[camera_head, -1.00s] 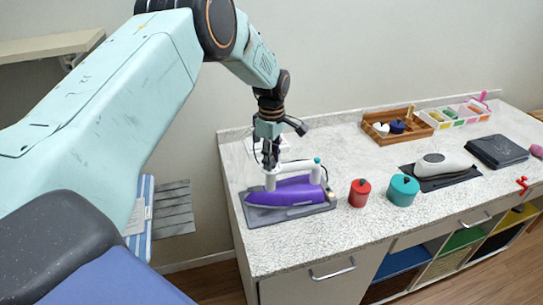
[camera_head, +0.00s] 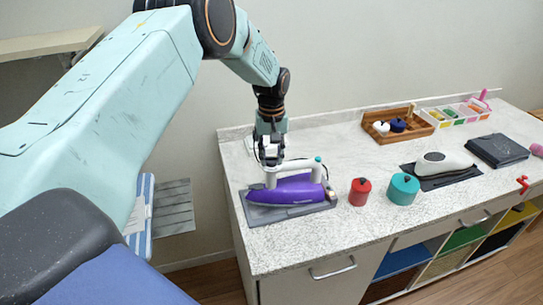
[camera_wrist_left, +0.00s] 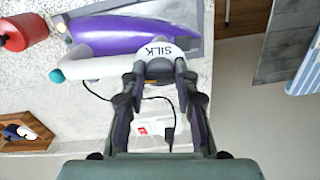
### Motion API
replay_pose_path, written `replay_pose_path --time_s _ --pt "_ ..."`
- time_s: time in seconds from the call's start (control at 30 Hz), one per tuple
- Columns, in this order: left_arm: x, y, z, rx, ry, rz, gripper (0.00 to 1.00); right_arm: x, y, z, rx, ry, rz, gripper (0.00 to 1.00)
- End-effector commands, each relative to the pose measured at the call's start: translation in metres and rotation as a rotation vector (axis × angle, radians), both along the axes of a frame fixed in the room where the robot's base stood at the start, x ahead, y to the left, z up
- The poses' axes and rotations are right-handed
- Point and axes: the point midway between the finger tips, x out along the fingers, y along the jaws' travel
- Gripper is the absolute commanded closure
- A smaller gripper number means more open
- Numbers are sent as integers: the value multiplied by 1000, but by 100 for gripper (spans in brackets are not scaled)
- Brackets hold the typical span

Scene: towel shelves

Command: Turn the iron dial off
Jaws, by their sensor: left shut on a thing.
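A purple iron (camera_head: 291,191) with a white handle lies on a dark grey rest pad (camera_head: 254,215) at the left end of the counter. My left gripper (camera_head: 270,158) points down at the left end of the handle. In the left wrist view, the iron (camera_wrist_left: 116,34) shows with its white dial (camera_wrist_left: 161,50), which is marked "SILK". The left gripper (camera_wrist_left: 160,75) has its fingers on both sides of the dial and is shut on it. The fingertips partly hide the dial's edges. My right gripper is not in view.
A red canister (camera_head: 360,192) and a teal canister (camera_head: 402,189) stand right of the iron. A wooden tray (camera_head: 375,133) and a white iron (camera_head: 440,164) are farther right. A black cord (camera_wrist_left: 100,96) runs near the gripper. Wall stands behind the counter (camera_head: 310,232).

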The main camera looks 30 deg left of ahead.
Motion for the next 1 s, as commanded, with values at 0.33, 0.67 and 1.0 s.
replay_pose_path --time_s 0.33,0.67,1.0 --pt "1 0 2 0 -5 -327 100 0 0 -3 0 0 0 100" --pt "2 0 2 1 -6 -640 100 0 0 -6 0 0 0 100" --pt "2 0 2 2 -5 -963 100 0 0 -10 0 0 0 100"
